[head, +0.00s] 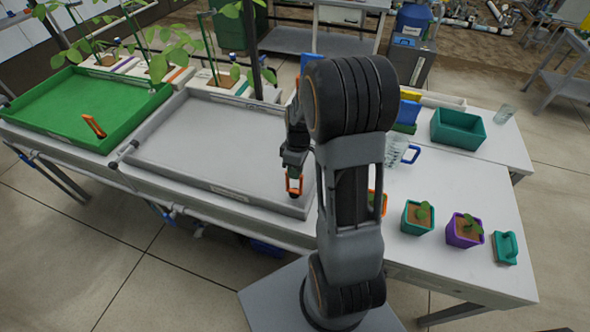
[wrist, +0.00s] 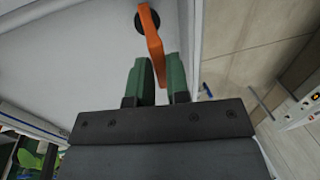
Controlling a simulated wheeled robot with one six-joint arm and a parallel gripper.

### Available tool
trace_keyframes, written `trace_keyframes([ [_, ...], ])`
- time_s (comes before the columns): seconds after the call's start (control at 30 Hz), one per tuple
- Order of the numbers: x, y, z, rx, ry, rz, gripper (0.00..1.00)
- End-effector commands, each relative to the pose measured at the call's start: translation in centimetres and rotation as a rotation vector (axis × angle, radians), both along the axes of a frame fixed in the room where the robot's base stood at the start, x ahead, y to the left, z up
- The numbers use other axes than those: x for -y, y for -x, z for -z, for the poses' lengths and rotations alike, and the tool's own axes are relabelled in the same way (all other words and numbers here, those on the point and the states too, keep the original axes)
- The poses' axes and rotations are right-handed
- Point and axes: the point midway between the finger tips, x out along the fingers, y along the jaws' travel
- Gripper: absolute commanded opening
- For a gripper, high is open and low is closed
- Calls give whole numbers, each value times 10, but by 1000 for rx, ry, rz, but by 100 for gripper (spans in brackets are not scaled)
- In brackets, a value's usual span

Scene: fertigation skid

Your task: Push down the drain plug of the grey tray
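The grey tray (head: 225,140) lies in the middle of the bench. Its drain plug (head: 294,185) has an orange loop handle and a black round base, near the tray's front right corner. My gripper (head: 293,170) points down over the plug from above.
A green tray (head: 75,108) with an orange-handled plug (head: 94,126) is at left. Potted plants stand behind the trays. To the right are a jug (head: 397,151), a teal pot (head: 417,217), a purple pot (head: 463,230) and a teal bin (head: 458,129). The grey tray's floor is otherwise clear.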

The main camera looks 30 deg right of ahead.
Motion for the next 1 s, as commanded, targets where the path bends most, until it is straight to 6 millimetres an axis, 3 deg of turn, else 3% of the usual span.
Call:
trace_keyframes([
  [0.17,0,0,0,0,0,0,0],
  [0.53,0,0,1,-1,-1,1,0],
  [0.8,0,0,36,-1,-1,1,0],
  [1.0,0,1,35,-3,-1,2,0],
])
